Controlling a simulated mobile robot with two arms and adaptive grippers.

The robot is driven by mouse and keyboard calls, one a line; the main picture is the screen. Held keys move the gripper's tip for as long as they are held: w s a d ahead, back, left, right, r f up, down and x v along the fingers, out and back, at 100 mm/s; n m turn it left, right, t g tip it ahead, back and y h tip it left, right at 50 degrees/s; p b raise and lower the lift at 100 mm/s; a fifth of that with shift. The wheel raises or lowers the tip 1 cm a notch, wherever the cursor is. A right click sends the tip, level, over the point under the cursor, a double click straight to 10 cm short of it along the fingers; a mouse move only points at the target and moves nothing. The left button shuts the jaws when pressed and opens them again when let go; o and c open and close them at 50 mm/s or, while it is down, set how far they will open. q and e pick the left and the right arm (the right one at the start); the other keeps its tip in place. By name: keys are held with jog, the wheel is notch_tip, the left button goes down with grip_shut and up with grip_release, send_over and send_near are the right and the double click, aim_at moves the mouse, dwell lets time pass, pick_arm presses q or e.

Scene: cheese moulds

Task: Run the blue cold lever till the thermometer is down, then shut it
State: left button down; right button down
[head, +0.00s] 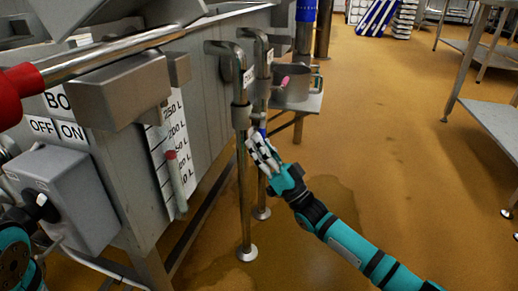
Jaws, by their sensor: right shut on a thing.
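Two steel standpipes, a near one (243,170) and one behind it, rise beside the vat (205,110) and carry small white labels too slanted to read surely. A small blue part, which looks like the cold lever (263,131), shows at the far pipe, mostly hidden by my right gripper (262,150). That gripper is shut on it, just right of the near pipe. How far the lever is turned cannot be told. I cannot make out a thermometer reading. My left gripper is out of view.
A grey switch box (62,195) marked OFF and ON is at left. A small side shelf (300,103) stands behind the pipes. Floor at right is open, with a steel table (490,115) beyond.

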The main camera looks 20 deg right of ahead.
jog(key=shift+w+d+f+n+y+b, duration=0.1)
jog(key=shift+w+d+n+y+b, duration=0.25)
jog(key=shift+w+d+n+y, duration=0.15)
dwell(0.3)
jog(key=c, duration=1.2)
grip_release()
jog(key=shift+g, duration=0.3)
jog(key=shift+c, duration=0.2)
jog(key=shift+s+n, duration=0.1)
jog(key=shift+n, duration=0.2)
jog(key=shift+f, duration=0.1)
jog(key=v, duration=1.2)
